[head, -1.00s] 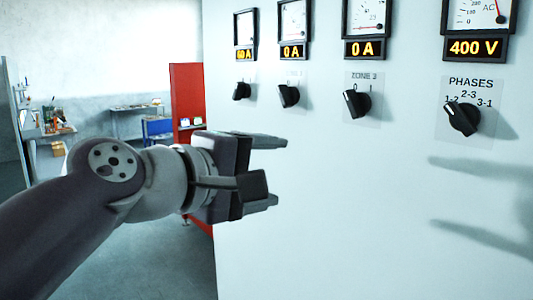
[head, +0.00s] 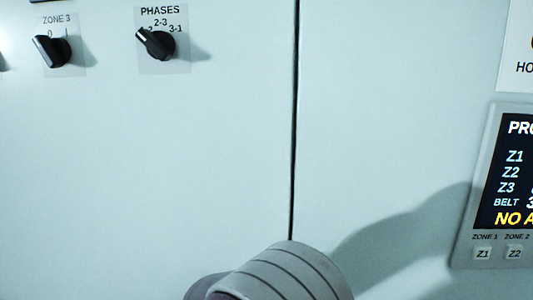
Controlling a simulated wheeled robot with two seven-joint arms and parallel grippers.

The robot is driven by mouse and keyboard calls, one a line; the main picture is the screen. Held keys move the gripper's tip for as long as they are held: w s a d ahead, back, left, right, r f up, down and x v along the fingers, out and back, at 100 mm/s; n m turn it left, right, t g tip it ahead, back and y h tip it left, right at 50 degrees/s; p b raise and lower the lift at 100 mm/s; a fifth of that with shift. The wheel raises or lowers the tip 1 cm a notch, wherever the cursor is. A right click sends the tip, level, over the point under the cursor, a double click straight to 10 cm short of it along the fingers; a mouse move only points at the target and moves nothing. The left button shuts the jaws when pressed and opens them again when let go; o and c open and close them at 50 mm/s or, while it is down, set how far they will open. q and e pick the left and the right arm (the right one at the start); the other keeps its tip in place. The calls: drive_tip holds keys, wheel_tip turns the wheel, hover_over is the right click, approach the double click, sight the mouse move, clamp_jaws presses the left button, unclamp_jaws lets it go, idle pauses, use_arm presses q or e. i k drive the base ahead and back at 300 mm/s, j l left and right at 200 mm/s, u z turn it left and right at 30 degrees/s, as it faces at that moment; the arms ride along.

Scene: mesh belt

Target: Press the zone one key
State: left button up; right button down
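The zone one key (head: 483,253) is a small pale button marked Z1, under a "ZONE 1" label at the lower right of the head view. It sits on the grey rim of a display panel (head: 491,225), left of the Z2 key (head: 515,253). No gripper shows now. A grey rounded part of my own arm is at the bottom middle, left of the key and apart from it in the picture. My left gripper is out of the frame, and so is my right.
The display (head: 515,180) lists Z1, Z2, Z3 and BELT, cut off at the right edge. A black ZONE 3 knob (head: 52,51) and a PHASES knob (head: 157,43) stick out at upper left. A dark vertical seam (head: 294,120) splits the pale cabinet face.

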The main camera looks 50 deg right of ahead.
sight(480, 252)
drive_tip(key=k+z, duration=0.2)
drive_tip(key=z, duration=0.15)
drive_tip(key=k+z, duration=0.2)
drive_tip(key=z, duration=0.2)
drive_tip(key=k+l+z, duration=0.1)
drive_tip(key=z, duration=0.25)
drive_tip(key=k+z, duration=0.1)
drive_tip(key=z, duration=1.55)
